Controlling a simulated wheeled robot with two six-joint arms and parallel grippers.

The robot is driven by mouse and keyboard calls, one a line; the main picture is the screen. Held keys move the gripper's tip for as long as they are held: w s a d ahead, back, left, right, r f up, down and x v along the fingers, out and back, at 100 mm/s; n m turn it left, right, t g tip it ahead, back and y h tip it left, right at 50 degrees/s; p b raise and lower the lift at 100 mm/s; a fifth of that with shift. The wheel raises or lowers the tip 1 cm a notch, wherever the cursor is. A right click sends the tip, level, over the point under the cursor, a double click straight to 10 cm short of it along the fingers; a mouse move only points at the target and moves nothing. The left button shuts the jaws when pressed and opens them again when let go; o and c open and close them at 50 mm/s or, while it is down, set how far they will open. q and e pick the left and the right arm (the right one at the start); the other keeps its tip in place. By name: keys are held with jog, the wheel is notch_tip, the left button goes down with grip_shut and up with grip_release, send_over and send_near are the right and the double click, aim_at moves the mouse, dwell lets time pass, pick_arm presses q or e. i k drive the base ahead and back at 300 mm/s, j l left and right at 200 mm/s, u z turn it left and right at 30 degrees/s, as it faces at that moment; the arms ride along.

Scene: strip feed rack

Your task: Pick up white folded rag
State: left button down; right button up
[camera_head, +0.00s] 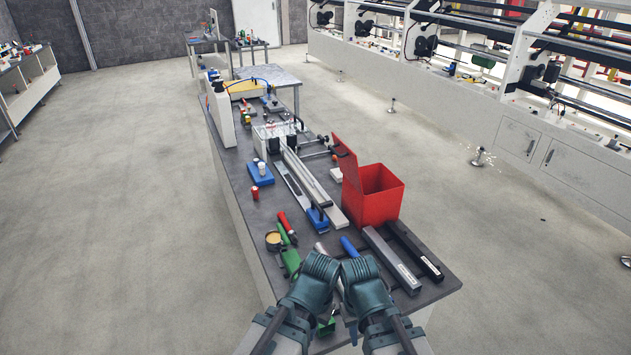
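A small white flat thing (336,174), which may be the folded rag, lies on the dark bench top just left of the red bin. It is too small to make out folds. My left gripper (319,267) and my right gripper (358,270) are side by side, close together, over the near end of the bench. Both are well short of the white thing and apart from it. I see them from behind, and their fingertips are hidden, so I cannot tell whether they are open or shut.
A red bin (380,204) with its lid raised stands at the bench's right. Long metal rails (310,180), a blue block (260,173), a tin (273,240) and green-handled tools (288,256) crowd the left and middle.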

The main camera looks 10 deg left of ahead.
aim_at(337, 174)
jog(key=z, duration=0.8)
jog(key=i+l+z, duration=0.1)
jog(key=l, duration=0.3)
jog(key=i+l+z, duration=0.1)
jog(key=l, duration=0.3)
jog(key=i+l, duration=0.25)
jog(key=l, duration=0.15)
jog(key=i+l+z, duration=0.2)
jog(key=i+l, duration=0.15)
jog(key=i+l+z, duration=0.2)
jog(key=i, duration=0.25)
jog(key=i+l+z, duration=0.25)
jog(key=i, duration=0.2)
jog(key=i+u, duration=0.7)
jog(key=i, duration=0.25)
jog(key=i+l+u, duration=0.2)
jog(key=i+u, duration=0.15)
jog(key=i+j+u, duration=0.2)
jog(key=i+u, duration=0.7)
jog(key=i+l+u, duration=0.1)
jog(key=i+u, duration=0.3)
jog(key=i+l+u, duration=0.25)
jog(key=i+u, duration=0.5)
jog(key=i, duration=0.15)
jog(key=i+l+u, duration=0.15)
jog(key=i+u, duration=0.15)
jog(key=i, duration=0.15)
